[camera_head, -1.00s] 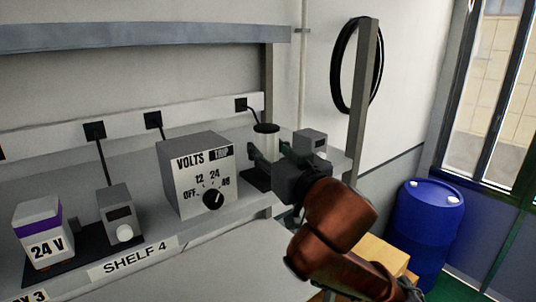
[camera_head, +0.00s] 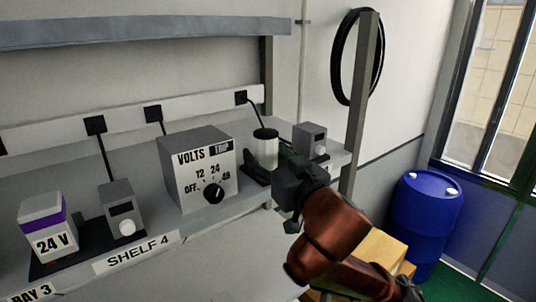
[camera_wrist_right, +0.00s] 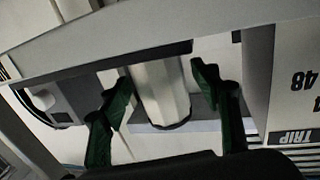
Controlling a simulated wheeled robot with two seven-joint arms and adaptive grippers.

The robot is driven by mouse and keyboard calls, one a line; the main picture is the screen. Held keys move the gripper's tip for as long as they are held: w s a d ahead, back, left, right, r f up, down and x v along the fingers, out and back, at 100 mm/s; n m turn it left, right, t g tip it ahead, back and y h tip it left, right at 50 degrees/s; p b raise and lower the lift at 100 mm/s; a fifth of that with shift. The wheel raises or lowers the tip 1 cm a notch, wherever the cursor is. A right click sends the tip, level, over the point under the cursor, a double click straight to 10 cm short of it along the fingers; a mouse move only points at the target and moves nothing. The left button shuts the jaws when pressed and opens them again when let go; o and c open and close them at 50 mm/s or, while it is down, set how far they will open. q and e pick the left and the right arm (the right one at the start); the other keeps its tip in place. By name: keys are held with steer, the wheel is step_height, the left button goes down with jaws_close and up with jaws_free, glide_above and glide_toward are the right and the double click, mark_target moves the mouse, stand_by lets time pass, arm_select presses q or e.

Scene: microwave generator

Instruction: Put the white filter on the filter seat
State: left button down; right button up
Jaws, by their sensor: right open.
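The white filter (camera_head: 266,149) is a pale cylinder with a dark top, upright on the shelf right of the volts box. A dark flat base (camera_head: 256,178), apparently the filter seat, shows at its foot; I cannot tell how exactly the filter sits on it. My right gripper (camera_head: 281,166) is open, just in front and to the right of the filter, and hides part of its lower right side. In the right wrist view, upside down, the filter (camera_wrist_right: 160,92) appears between the open green fingers with gaps on both sides. My left gripper is not in view.
The volts box (camera_head: 197,172) with a dial stands left of the filter. A small grey box (camera_head: 310,140) stands to its right. A 24 V block (camera_head: 46,231) and another knobbed box (camera_head: 122,208) are at the left. A post (camera_head: 361,110) rises beyond the shelf's right end.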

steer(key=shift+s+r, duration=0.1)
steer(key=shift+s, duration=0.1)
steer(key=b+v, duration=0.5)
steer(key=v, duration=0.6)
steer(key=shift+s+d, duration=0.2)
steer(key=shift+s, duration=0.1)
steer(key=shift+c, duration=0.3)
stand_by(1.2)
